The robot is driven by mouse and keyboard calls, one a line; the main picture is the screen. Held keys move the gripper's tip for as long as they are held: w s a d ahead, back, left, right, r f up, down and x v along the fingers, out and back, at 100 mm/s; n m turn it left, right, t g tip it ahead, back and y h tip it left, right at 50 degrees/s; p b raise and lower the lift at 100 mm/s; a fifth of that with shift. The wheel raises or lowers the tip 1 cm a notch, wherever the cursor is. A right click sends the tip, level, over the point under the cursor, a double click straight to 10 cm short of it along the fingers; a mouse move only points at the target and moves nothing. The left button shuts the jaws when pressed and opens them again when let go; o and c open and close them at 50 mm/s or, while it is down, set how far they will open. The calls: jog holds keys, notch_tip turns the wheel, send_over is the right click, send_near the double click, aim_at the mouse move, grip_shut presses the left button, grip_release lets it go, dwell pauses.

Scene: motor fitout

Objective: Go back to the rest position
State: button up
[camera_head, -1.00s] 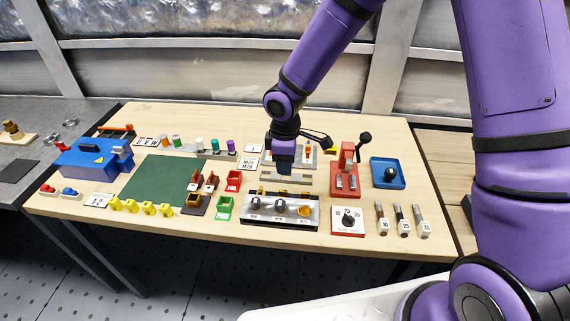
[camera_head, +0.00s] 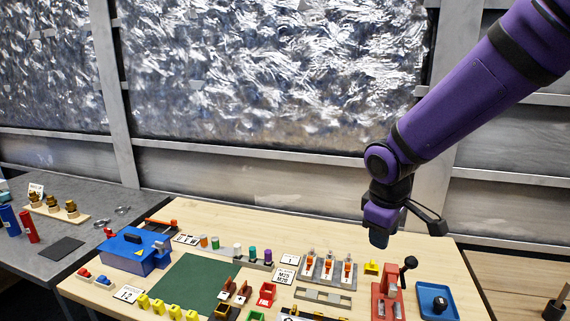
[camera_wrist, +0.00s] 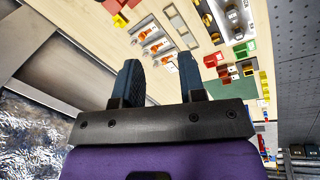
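My gripper (camera_head: 379,236) hangs from the purple arm above the back right of the wooden workbench, in the head view. In the wrist view my gripper (camera_wrist: 160,80) shows two dark blue fingers standing apart with nothing between them. It is open and empty, and the bench lies some way beyond the fingertips. In the head view the fingertips are small and partly merged together.
On the wooden bench (camera_head: 225,226) stand a red press (camera_head: 386,300), a blue tray (camera_head: 437,300), a grey rack with orange-topped parts (camera_head: 328,268), a green mat (camera_head: 188,285) and a blue box (camera_head: 137,250). A grey side table (camera_head: 60,262) is at left. The space around my raised gripper is clear.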

jog(key=s+d+r+m+t, duration=0.1)
jog(key=s+d+r+m, duration=0.2)
jog(key=s, duration=0.4)
jog(key=s+d+r+m+t+y, duration=0.1)
jog(key=s+d+r+m, duration=0.2)
jog(key=s+r, duration=0.3)
jog(key=s+d+r+m+t, duration=0.1)
jog(key=s+d+r+m, duration=0.2)
jog(key=s, duration=0.4)
notch_tip(320, 180, up, 2)
jog(key=shift+s+d+r, duration=0.1)
jog(key=shift+s+d, duration=0.2)
jog(key=shift+d, duration=0.2)
